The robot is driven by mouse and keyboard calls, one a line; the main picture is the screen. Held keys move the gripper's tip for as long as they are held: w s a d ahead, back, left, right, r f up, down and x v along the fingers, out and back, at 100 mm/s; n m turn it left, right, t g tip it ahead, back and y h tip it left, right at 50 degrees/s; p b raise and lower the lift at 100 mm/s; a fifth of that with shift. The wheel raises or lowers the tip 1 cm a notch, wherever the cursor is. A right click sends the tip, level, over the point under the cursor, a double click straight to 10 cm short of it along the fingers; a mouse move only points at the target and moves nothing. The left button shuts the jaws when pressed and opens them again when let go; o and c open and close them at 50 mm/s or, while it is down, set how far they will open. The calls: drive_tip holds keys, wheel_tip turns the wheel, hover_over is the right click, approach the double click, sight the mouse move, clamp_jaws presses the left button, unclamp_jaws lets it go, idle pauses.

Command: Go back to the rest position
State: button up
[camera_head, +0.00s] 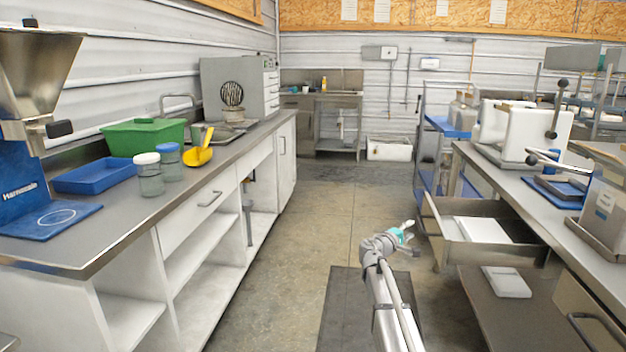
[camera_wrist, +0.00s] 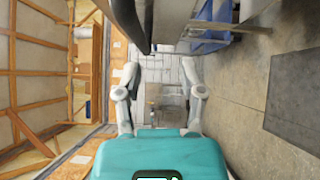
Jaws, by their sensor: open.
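My gripper (camera_wrist: 160,85) shows in the wrist view with its two fingers apart and nothing between them. In the head view my gripper (camera_head: 408,238) is small, at the end of my arm, above the aisle floor and just left of the open drawer (camera_head: 480,238) of the right bench. It seems clear of the drawer, though the exact gap is hard to tell. The wrist view is turned on its side, with the wood-panelled wall at left and the floor at right.
The left counter (camera_head: 130,215) holds a blue-based hopper machine (camera_head: 35,120), a blue tray (camera_head: 95,177), a green bin (camera_head: 143,137), two jars and a yellow scoop (camera_head: 200,153). The right bench (camera_head: 525,195) carries white equipment. The aisle floor (camera_head: 340,210) between is clear. A dark mat (camera_head: 345,305) lies under my arm.

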drive_tip(key=s+a+f+m+g+y, duration=0.1)
drive_tip(key=s+f+m+g+y, duration=0.25)
drive_tip(key=s+f, duration=0.5)
drive_tip(key=s+a+f+m+g+y, duration=0.25)
drive_tip(key=s+f+g, duration=0.2)
drive_tip(key=s, duration=0.75)
drive_tip(key=s+a+f+m+g+y, duration=0.1)
drive_tip(key=s+a+f+g+y, duration=0.2)
drive_tip(key=s+a, duration=0.45)
drive_tip(key=s+a+f+m+y, duration=0.25)
drive_tip(key=s+a+y, duration=0.2)
drive_tip(key=s, duration=0.55)
wheel_tip(320, 180, up, 35)
drive_tip(key=p, duration=3.6)
drive_tip(key=shift+s+d+r+n+y, duration=0.15)
drive_tip(key=shift+r+n+y, duration=0.05)
drive_tip(key=shift+n+y, duration=0.25)
